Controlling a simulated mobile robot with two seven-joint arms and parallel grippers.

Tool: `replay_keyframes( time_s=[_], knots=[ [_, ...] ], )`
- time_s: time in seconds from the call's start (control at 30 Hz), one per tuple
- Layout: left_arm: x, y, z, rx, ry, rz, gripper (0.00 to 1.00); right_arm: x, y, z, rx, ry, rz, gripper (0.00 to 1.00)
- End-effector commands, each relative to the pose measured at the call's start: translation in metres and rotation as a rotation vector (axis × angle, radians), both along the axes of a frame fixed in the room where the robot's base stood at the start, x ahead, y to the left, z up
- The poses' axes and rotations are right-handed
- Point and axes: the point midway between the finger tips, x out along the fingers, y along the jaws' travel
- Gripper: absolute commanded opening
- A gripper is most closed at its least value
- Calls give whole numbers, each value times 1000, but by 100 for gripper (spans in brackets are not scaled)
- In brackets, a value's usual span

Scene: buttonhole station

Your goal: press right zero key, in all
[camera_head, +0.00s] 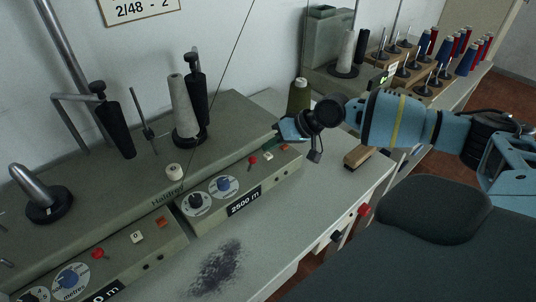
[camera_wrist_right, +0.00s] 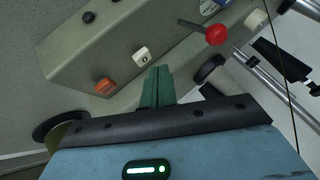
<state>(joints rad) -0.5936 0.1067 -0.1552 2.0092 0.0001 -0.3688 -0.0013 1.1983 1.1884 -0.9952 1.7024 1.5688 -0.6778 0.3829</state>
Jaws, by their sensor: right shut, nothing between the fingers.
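The right zero key is a small white square key marked 0 (camera_wrist_right: 141,56), on the sloped front of the right winder unit (camera_head: 225,205). In the head view this white key (camera_head: 268,156) lies between a red ball lever and an orange key. My right gripper (camera_head: 280,138) is at the upper right of that panel, close to the keys. In the right wrist view its green fingers (camera_wrist_right: 157,76) are together and empty, with their tips just beside the zero key. I cannot tell any contact. My left gripper is not in view.
The red ball lever (camera_wrist_right: 216,35) and the orange key (camera_wrist_right: 106,87) flank the zero key. A second panel with another zero key (camera_head: 137,237) is at lower left. An olive thread cone (camera_head: 299,95) stands behind my gripper. A wooden block (camera_head: 357,157) lies on the bench.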

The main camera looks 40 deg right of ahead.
Motion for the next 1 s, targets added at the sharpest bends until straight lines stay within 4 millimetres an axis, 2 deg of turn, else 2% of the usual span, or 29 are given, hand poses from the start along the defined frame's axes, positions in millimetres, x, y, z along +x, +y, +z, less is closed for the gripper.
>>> replay_keyframes(
  time_s=[0.57, 1.0],
  knots=[
    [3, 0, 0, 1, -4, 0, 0, 0, 0, 0, 0, 0, 0, 0],
    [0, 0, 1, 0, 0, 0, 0, 0, 0, -9, 0, 0, 0, 0]
  ],
)
